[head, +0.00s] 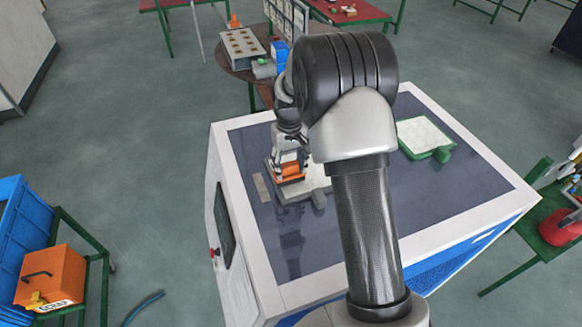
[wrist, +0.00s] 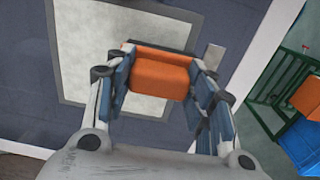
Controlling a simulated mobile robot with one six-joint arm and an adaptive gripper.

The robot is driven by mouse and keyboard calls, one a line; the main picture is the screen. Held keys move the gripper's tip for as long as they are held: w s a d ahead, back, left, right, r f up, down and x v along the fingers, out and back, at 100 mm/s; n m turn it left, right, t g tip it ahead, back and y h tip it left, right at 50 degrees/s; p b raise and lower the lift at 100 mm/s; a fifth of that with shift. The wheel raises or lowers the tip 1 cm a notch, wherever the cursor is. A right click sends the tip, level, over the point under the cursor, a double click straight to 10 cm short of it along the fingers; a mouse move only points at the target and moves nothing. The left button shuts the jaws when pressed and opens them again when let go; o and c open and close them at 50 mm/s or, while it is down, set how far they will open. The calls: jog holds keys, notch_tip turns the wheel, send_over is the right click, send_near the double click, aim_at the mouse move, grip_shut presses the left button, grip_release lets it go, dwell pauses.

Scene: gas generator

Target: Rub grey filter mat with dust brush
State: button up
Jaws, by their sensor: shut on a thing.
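My gripper (head: 289,164) is at the left part of the dark-topped machine, pointing down, with its fingers shut on an orange block-shaped dust brush (head: 290,171). The brush also shows between the fingers in the wrist view (wrist: 160,76). Below it lies the grey filter mat, a pale sheet in a grey frame (head: 317,177); it fills the upper middle of the wrist view (wrist: 125,25). The brush is over the mat's edge area near the small strip. Its bristles are hidden, so I cannot tell whether they touch the mat.
A green-framed pale mat (head: 424,135) lies on the right of the machine top (head: 375,215). A small grey strip (head: 262,187) lies left of the grey mat. An orange scrap box (head: 50,278) and blue bin (head: 20,225) stand at left. A round table (head: 237,52) stands behind.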

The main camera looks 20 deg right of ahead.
jog(key=r, duration=0.1)
jog(key=r+p, duration=0.1)
jog(key=r, duration=0.1)
jog(key=shift+d, duration=0.4)
jog(key=shift+a+r+p, duration=0.2)
jog(key=shift+r+p, duration=0.4)
jog(key=shift+r, duration=0.05)
jog(key=shift+d+r+p, duration=0.1)
jog(key=shift+r+p, duration=0.45)
jog(key=shift+r, duration=0.45)
